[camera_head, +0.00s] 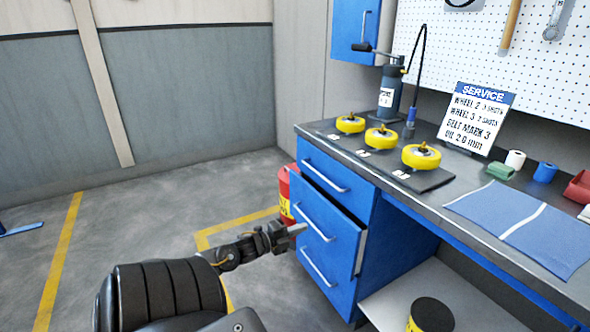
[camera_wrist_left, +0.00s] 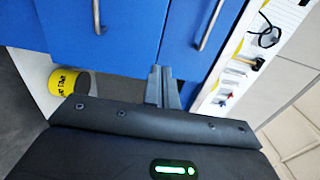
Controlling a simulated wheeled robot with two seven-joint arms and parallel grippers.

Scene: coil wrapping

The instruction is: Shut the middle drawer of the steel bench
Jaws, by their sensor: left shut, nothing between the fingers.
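The steel bench (camera_head: 470,222) has a stack of blue drawers with silver bar handles. The middle drawer (camera_head: 345,236) stands out a little from the cabinet, its front edge ahead of the cabinet side. The top drawer (camera_head: 345,180) and bottom drawer (camera_head: 335,287) look flush. My left gripper (camera_head: 299,229) is shut and empty, close to the left part of the middle drawer's front; I cannot tell whether it touches. In the left wrist view, the closed fingers (camera_wrist_left: 160,72) point at blue drawer fronts. My right gripper is out of view.
Yellow wheels (camera_head: 381,138) stand on a dark mat on the bench top, near a service sign (camera_head: 475,118) and a blue cloth (camera_head: 525,225). A red bin (camera_head: 285,195) stands left of the drawers. A black-topped yellow can (camera_head: 430,315) is below the bench.

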